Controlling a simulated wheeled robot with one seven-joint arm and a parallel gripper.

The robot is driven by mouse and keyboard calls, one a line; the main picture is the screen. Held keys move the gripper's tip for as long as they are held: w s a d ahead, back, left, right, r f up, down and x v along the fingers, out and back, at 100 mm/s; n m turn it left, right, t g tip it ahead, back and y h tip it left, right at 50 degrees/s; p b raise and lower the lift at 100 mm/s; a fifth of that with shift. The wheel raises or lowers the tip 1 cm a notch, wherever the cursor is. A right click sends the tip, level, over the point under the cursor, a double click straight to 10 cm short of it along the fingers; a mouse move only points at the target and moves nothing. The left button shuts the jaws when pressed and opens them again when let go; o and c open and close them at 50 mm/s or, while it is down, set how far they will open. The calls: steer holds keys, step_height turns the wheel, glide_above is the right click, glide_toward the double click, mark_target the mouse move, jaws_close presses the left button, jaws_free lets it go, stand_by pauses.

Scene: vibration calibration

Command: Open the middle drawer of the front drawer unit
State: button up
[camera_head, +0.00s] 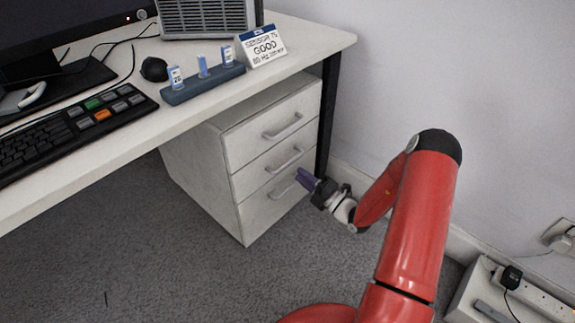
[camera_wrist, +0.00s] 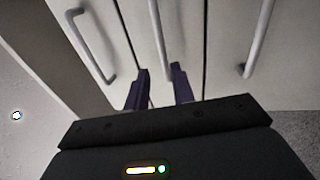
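The white drawer unit (camera_head: 200,160) stands under the desk, with three drawers that look closed. The middle drawer's handle (camera_head: 284,160) is a grey bar. It also shows in the wrist view (camera_wrist: 158,35), running up between the other two handles. My gripper (camera_head: 303,177) is at the right side of the drawer fronts, near the middle and bottom handles. In the wrist view its two dark purple fingers (camera_wrist: 160,72) are apart. The near end of the middle handle appears between or just beyond the fingertips; contact cannot be told.
The top handle (camera_head: 283,127) and bottom handle (camera_head: 283,190) flank the middle one. The desk (camera_head: 318,40) overhangs the unit, with a black leg (camera_head: 328,110) at its right. A wall is close on the right. Carpet (camera_head: 180,260) in front is clear.

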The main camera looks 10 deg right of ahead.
mark_target(288, 163)
steer(key=shift+m+h, duration=0.3)
steer(key=shift+m, duration=0.1)
steer(key=x, duration=0.7)
steer(key=shift+w, duration=0.4)
jaws_close()
